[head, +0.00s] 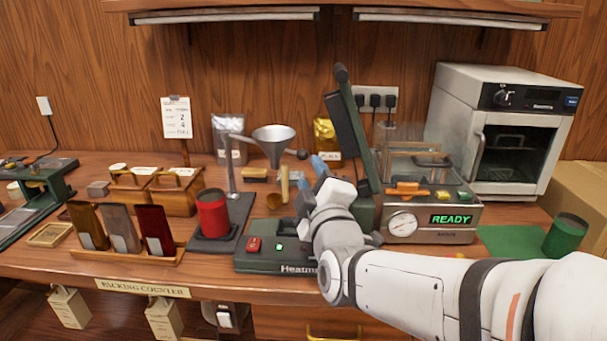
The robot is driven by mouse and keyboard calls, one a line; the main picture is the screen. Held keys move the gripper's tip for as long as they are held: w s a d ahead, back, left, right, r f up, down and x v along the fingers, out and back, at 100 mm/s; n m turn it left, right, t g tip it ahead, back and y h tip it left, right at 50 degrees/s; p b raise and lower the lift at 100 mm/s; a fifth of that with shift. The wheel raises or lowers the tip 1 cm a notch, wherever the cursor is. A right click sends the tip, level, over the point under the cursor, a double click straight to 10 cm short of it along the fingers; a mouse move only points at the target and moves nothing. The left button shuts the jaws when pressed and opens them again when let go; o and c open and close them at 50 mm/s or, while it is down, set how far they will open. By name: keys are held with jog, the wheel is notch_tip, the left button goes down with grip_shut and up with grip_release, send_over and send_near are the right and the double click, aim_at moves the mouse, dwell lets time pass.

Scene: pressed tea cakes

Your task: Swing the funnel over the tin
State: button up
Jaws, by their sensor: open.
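The metal funnel (273,143) hangs on a side arm from an upright post (231,165). It is to the right of the post, out to the side of the tin and not above it. A dark round knob (302,154) shows at the funnel's right. The red tin (212,216) stands upright on a dark base (223,244) in front of the post; its dark top seems open. My gripper (311,182) is open, with blue fingertips, to the right of and in front of the funnel. No contact with the funnel or knob shows. My wrist hides part of the sealer.
The heat sealer (270,262) with its raised lid (355,135) stands close by my gripper. A machine reading READY (450,219) is at its right. A rack of pouches (122,252) is left of the tin. A wooden scoop (284,184) stands below the funnel.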

aim_at(303, 158)
jog(key=shift+w+a+r, duration=0.15)
jog(key=shift+w+a, duration=0.05)
jog(key=shift+w, duration=0.25)
jog(key=x, duration=0.7)
jog(key=shift+s, duration=0.1)
grip_shut()
